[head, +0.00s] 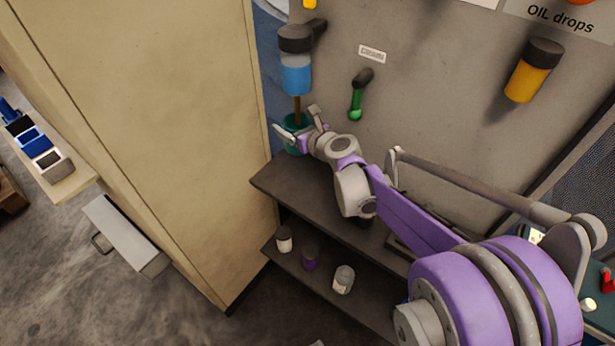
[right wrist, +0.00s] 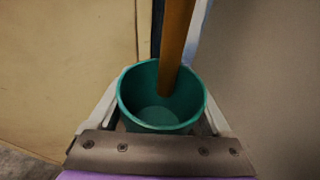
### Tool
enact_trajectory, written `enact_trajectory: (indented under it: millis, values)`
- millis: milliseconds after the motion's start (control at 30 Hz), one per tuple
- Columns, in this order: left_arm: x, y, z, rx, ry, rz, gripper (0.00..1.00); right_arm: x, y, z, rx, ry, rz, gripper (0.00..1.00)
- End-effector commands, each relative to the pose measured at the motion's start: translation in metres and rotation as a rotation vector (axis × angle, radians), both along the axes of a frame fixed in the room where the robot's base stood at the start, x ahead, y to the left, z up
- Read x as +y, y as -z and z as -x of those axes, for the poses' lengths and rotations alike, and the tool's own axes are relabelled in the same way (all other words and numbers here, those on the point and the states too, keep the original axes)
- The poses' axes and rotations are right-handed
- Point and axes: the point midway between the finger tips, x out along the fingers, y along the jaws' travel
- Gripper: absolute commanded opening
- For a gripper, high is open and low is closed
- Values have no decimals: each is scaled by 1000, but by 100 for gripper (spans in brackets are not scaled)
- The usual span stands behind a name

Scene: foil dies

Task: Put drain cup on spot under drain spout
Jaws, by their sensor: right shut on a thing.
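The drain cup is a teal, open-topped cup (head: 291,123) at the left end of the upper shelf in the head view. It also shows in the right wrist view (right wrist: 140,108), upright and empty inside. My right gripper (head: 300,130) is shut on it, with a finger on each side. The drain spout, a brown-orange tube (head: 297,108), hangs from the blue filter bowl (head: 296,78) on the wall. In the right wrist view its lower end (right wrist: 174,60) is over or inside the cup's mouth. The spot under the spout is hidden. My left gripper is not in view.
The cream cabinet side (head: 150,130) stands close left of the cup. A green-handled valve (head: 356,100) and an amber bowl (head: 528,80) are on the wall. The dark upper shelf (head: 290,185) is mostly clear; several small bottles stand on the lower shelf (head: 325,280).

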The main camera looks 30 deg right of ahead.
Motion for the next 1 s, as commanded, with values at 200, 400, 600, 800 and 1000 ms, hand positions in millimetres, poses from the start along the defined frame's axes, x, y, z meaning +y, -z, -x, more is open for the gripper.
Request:
enact_trajectory:
  millis: [200, 400, 600, 800, 1000]
  values:
    - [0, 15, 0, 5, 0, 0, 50, 3, -5, -5, -1, 28, 0, 15]
    - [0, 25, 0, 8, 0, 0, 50, 3, 31, -6, -1, 30, 0, 15]
    - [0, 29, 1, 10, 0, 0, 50, 3, 52, -5, -1, 30, 0, 15]
    - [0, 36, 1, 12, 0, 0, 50, 3, 75, -6, -1, 30, 0, 15]
    - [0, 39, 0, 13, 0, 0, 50, 3, 89, -5, -1, 30, 0, 15]
